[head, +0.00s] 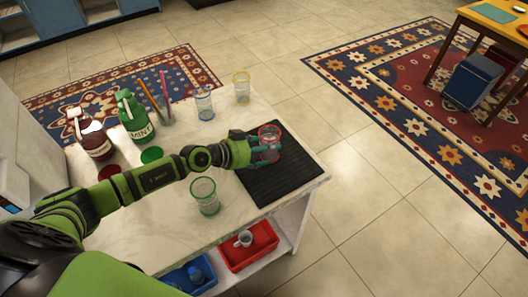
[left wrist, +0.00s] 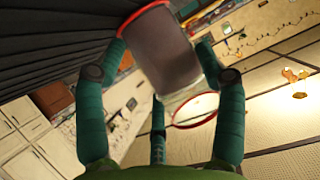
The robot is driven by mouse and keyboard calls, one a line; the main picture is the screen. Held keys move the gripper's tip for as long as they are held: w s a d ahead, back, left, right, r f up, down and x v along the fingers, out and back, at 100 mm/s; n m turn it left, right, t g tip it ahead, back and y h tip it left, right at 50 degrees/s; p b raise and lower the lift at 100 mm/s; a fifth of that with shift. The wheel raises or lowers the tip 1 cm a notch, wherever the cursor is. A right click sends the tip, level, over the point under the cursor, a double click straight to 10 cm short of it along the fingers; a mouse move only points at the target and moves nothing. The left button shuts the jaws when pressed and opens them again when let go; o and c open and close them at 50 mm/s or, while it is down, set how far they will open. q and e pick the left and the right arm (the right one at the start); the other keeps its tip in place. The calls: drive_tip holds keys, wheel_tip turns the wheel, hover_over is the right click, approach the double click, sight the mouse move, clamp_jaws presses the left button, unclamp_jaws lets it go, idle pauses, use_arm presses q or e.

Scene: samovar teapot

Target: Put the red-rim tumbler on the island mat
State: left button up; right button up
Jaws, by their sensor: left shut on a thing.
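The red-rim tumbler (head: 269,133), clear glass with a red rim, is at the far part of the black ribbed island mat (head: 285,180) on the counter. My left gripper (head: 262,149) is shut on the tumbler from the left, its teal fingers around the glass. In the left wrist view the tumbler (left wrist: 168,58) is between the fingers of the gripper (left wrist: 160,75), and the dark ribbed mat (left wrist: 50,35) is at upper left. I cannot tell whether the tumbler's base touches the mat. My right gripper is not in view.
A green-rim tumbler (head: 204,196) stands left of the mat. Blue-rim (head: 204,104) and yellow-rim (head: 242,88) tumblers stand behind. A green mint bottle (head: 134,117), a dark red bottle (head: 93,138) and a glass with straws (head: 165,112) are at back left. The mat's near part is clear.

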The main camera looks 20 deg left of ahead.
use_arm(q)
drive_tip(key=shift+r, duration=0.1)
drive_tip(key=o, duration=1.3)
drive_tip(key=shift+f, duration=0.2)
drive_tip(key=shift+r, duration=0.2)
drive_tip(key=shift+s+a+r, duration=0.15)
drive_tip(key=shift+s, duration=0.1)
drive_tip(key=shift+v, duration=5.75)
